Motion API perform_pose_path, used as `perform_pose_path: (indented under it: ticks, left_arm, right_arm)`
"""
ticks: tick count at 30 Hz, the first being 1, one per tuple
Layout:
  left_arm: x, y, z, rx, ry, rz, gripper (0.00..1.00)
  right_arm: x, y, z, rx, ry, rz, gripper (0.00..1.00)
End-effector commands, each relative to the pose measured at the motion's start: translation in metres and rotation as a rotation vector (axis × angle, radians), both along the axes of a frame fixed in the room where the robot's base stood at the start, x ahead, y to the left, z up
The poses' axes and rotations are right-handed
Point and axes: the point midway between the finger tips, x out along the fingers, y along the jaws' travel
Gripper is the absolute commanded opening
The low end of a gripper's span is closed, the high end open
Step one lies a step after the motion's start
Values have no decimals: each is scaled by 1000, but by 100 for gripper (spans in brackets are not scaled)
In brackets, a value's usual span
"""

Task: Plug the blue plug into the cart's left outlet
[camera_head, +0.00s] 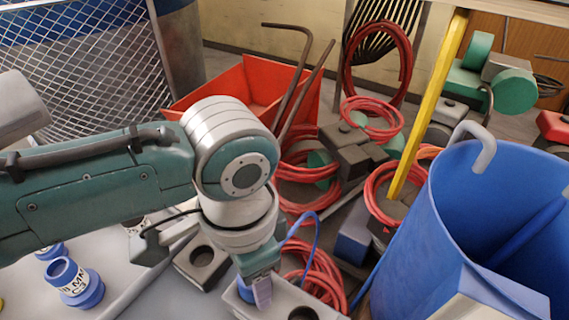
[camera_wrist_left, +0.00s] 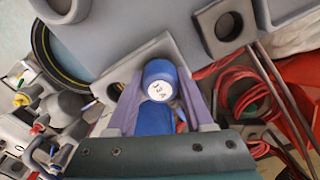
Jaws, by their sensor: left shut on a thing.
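The blue plug (camera_wrist_left: 160,82), with a white label on its end, sits between the purple fingers of my left gripper (camera_wrist_left: 160,76), which is shut on it. In the head view my left gripper (camera_head: 261,296) points down over a light grey outlet block (camera_head: 282,302), and a bit of the blue plug (camera_head: 244,291) shows beside the finger. A round dark outlet (camera_head: 303,314) is open to the right of the plug. The plug covers the block's left part; I cannot tell whether it is in an outlet or above it. My right gripper is not in view.
A grey block with a dark round hole (camera_head: 202,257) stands left of the gripper. Blue labelled cylinders (camera_head: 74,284) stand on the pale surface at left. A large blue bin (camera_head: 440,230) is close on the right. Red cable coils (camera_head: 318,275) and a red tray (camera_head: 245,90) lie behind.

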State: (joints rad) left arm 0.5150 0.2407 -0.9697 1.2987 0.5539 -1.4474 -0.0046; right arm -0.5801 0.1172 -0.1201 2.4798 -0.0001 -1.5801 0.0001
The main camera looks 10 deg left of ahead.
Motion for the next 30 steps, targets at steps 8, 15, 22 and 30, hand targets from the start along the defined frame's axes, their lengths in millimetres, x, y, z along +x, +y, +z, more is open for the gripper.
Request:
perform_pose_path:
  ticks: [8, 15, 22, 30]
  left_arm:
    - [0, 0, -7, -1, -1, 0, 0]
    - [0, 0, -7, -1, -1, 0, 77]
    - [0, 0, -7, 0, 0, 0, 87]
    - [0, 0, 12, -1, -2, 0, 87]
  right_arm:
    - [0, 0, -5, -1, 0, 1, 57]
    - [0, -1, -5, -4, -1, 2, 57]
    - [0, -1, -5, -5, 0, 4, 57]
    - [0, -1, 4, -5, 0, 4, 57]
